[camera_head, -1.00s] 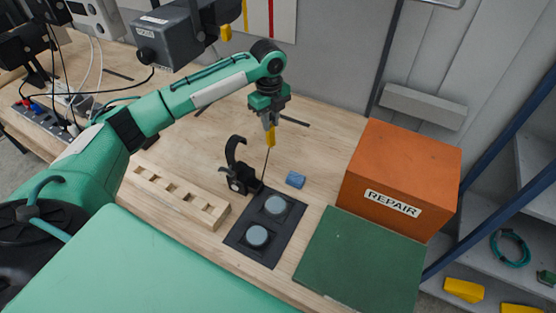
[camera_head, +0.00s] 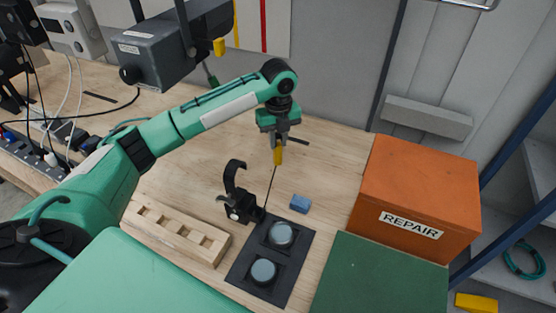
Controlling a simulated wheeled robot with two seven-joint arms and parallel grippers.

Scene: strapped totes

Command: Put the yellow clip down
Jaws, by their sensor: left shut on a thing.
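My left gripper (camera_head: 279,142) points down above the wooden bench and is shut on the yellow clip (camera_head: 278,156). The clip hangs below the fingers, with a thin dark line running down from it toward the black hooked stand (camera_head: 238,200). A small blue block (camera_head: 300,204) lies on the bench below and right of the clip. My right gripper is not in view.
A black plate (camera_head: 248,262) with two round grey discs lies at the front. A wooden block with slots (camera_head: 175,235) is left of it. An orange REPAIR box (camera_head: 418,190) and a green mat (camera_head: 380,275) are at the right. Bench behind the gripper is mostly clear.

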